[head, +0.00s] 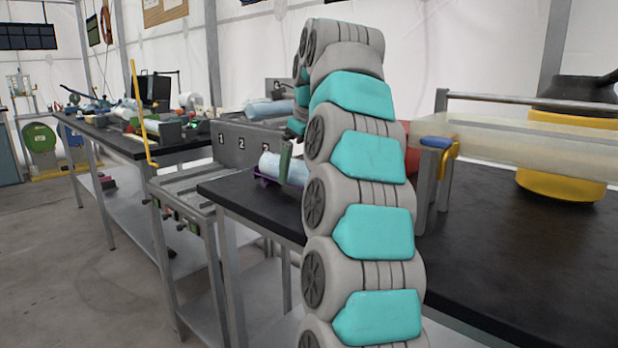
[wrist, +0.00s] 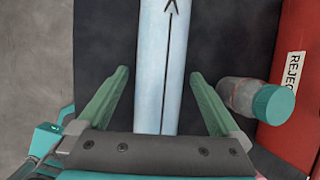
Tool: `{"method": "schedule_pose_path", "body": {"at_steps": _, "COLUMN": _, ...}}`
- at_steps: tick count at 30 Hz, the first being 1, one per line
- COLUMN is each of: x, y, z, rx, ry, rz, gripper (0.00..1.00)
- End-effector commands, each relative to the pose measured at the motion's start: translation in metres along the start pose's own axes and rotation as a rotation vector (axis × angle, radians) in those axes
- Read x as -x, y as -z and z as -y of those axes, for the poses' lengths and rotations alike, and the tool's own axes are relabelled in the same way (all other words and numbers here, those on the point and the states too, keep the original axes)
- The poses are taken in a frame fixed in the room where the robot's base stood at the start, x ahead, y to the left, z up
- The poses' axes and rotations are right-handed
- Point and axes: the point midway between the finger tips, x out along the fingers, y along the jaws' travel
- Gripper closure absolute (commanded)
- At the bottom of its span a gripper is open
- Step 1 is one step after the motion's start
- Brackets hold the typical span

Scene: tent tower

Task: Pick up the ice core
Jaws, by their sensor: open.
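The ice core (wrist: 160,80) is a pale blue cylinder with a black arrow along it. In the wrist view it runs from the top edge down to my gripper's palm. My gripper (wrist: 160,74) is open, with one green finger on each side of the core and a visible gap on both sides. In the head view the core (head: 270,164) lies at the end of the near black table by a small purple support, and a green finger of my gripper (head: 285,160) crosses in front of it. My arm hides the rest.
A grey unit numbered 1, 2, 3 (head: 235,146) stands behind. A cluttered bench (head: 125,143) is farther left.

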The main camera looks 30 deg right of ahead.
Motion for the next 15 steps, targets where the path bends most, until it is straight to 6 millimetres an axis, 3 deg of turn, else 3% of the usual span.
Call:
{"method": "schedule_pose_path", "body": {"at_steps": 6, "x": -0.0001, "y": -0.0004, "z": 0.0000, "rx": 0.000, "ry": 0.000, "rz": 0.000, "gripper": 0.02}}
{"method": "schedule_pose_path", "body": {"at_steps": 15, "x": -0.0002, "y": -0.0003, "z": 0.0001, "rx": 0.000, "ry": 0.000, "rz": 0.000, "gripper": 0.36}}
